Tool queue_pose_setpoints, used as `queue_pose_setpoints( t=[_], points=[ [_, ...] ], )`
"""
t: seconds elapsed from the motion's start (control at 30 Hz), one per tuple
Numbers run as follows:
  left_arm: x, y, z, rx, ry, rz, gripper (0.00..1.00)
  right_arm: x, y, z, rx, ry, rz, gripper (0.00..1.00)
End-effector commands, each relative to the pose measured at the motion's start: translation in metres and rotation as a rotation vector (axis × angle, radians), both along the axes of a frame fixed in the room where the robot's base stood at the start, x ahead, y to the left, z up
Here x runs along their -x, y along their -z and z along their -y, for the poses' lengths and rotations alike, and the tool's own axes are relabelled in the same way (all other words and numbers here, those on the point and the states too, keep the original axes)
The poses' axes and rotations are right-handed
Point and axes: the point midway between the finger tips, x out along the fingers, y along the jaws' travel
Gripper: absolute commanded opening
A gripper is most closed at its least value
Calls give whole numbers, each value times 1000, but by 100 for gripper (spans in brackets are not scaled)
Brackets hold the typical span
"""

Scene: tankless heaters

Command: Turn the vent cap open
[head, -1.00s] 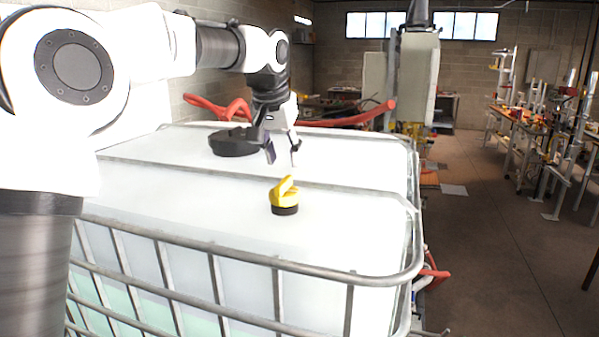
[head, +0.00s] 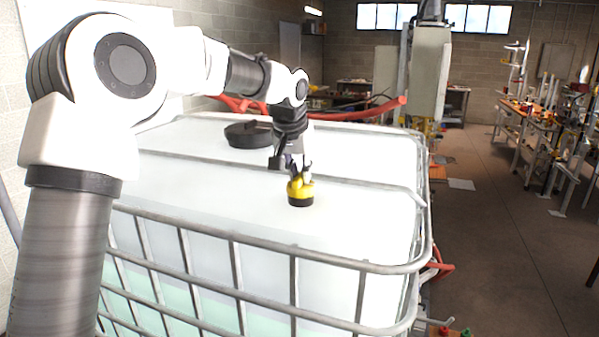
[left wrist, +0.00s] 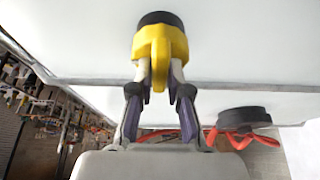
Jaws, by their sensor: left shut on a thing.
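The vent cap (head: 300,193) is yellow with a black base and stands on the white tank top in the head view. It also shows at the top of the left wrist view (left wrist: 160,43), with a raised yellow ridge. My left gripper (head: 299,175) reaches it from above. In the left wrist view the left gripper's two fingers (left wrist: 160,75) are shut on the ridge, one on each side. The fingertips are partly hidden behind the cap. My right gripper is in neither view.
The white tank top (head: 220,190) has a metal cage rail (head: 240,238) along its front edge. A large black lid (head: 249,135) sits farther back on the top. Red pipes (head: 350,113) run behind the tank. Open floor and workbenches lie to the right.

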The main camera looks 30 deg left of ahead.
Motion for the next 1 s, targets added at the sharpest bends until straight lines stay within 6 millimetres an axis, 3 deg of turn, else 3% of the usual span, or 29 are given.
queue_pose_setpoints(
  t=[0.47, 1.0],
  points=[
    [-1, 1, 1, -1, -115, 2, 0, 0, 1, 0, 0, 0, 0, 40],
    [-3, 0, 4, 0, -584, 2, 0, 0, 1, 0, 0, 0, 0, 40]
  ],
)
